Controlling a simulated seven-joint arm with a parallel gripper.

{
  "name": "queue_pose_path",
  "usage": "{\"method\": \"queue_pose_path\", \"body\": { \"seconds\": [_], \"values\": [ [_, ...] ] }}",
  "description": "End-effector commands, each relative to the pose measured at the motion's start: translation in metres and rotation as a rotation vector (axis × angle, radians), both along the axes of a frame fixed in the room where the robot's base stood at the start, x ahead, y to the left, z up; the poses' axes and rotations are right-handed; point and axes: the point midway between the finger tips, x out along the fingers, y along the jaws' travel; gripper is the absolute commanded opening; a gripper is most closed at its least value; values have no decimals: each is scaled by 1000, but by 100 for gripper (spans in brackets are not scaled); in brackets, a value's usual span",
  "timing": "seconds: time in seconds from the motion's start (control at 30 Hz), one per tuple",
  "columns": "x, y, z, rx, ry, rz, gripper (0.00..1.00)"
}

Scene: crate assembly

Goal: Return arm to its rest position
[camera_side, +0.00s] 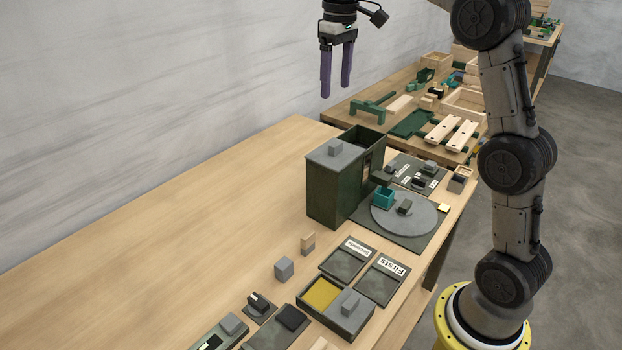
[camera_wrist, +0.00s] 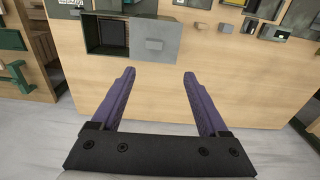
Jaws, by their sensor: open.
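My gripper (camera_side: 336,93) is raised high above the far edge of the workbench, at the top of the side view. Its two purple fingers point down and are apart, with nothing between them. In the wrist view my gripper (camera_wrist: 158,75) also shows open and empty, with the bench below and ahead of it. The dark green crate (camera_side: 333,196) stands on the bench well below and apart from the fingers. A grey lid with a small block on it covers part of its top. In the wrist view the crate (camera_wrist: 107,53) shows its open part and grey lid.
A round grey disc (camera_side: 404,216), labelled trays (camera_side: 383,279) and a box with a yellow compartment (camera_side: 321,293) stand on the bench's right side. The bench's left side (camera_side: 180,240) is clear. A second table (camera_side: 345,113) behind holds several wooden and green parts.

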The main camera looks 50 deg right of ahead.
Motion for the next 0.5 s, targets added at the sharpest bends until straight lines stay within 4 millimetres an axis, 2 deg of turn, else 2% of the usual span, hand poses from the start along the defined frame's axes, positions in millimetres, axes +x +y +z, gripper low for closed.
{"method": "queue_pose_path", "body": {
  "seconds": [0.03,0.2,0.37,0.5],
  "values": [
    [-8,9,18,-10,-36,15,78],
    [-60,46,53,-25,-105,70,78],
    [-117,75,59,-35,-179,100,78],
    [-165,95,47,-36,-250,111,78]
  ]
}}
